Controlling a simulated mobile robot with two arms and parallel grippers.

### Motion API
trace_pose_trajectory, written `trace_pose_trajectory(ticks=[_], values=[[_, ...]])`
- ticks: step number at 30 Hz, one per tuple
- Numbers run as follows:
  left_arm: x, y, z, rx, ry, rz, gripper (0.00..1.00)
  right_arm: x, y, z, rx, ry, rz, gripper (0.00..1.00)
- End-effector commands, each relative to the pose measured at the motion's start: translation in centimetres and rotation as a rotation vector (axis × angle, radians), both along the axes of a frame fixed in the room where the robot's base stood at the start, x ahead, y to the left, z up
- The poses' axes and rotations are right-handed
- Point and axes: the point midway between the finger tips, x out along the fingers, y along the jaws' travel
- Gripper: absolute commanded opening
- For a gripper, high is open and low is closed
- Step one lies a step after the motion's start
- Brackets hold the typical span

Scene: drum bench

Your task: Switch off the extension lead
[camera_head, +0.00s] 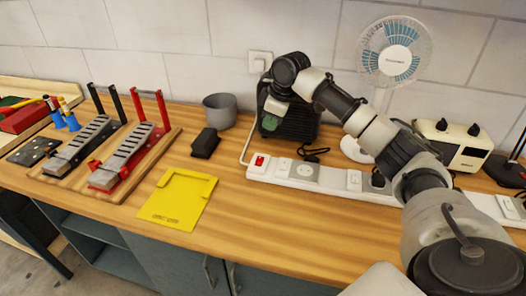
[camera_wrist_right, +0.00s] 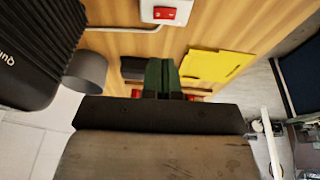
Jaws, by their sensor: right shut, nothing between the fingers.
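The extension lead (camera_head: 330,178) is a long white strip lying along the bench. Its red switch (camera_head: 259,161) is at the left end and also shows at the top edge of the right wrist view (camera_wrist_right: 165,13). Other white switches and sockets run along it. My right gripper (camera_head: 270,123) has green fingers, is shut and empty, and hangs above and behind the lead's left end, apart from the red switch. The green fingers also show in the wrist view (camera_wrist_right: 162,76). My right arm covers part of the lead's right side. My left gripper is not in view.
A black ribbed box (camera_head: 298,122) stands behind the lead, with a white fan (camera_head: 395,55) and a cream appliance (camera_head: 455,145) to the right. A grey cup (camera_head: 220,110), black block (camera_head: 205,143) and yellow tray (camera_head: 178,218) are left. Bench front of the lead is clear.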

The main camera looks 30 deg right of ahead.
Motion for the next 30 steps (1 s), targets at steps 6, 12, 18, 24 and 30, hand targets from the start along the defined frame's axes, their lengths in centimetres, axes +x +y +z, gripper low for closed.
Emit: trace_pose_trajectory(ticks=[6, 12, 18, 24, 30], values=[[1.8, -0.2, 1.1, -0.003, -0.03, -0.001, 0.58, 1.1, 0.8, -4.4, 0.001, 0.005, -0.001, 0.0], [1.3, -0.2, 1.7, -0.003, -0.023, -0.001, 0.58, 2.0, 1.3, -8.3, 0.001, 0.006, 0.0, 0.0], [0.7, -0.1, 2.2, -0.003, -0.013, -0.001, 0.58, 2.2, 1.0, -10.8, 0.0, 0.003, 0.0, 0.0], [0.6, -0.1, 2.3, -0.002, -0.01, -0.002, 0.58, 2.2, 0.9, -11.7, 0.001, 0.001, 0.0, 0.0], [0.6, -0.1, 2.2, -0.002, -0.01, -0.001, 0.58, 2.2, 0.9, -11.7, 0.0, 0.0, 0.001, 0.0]])
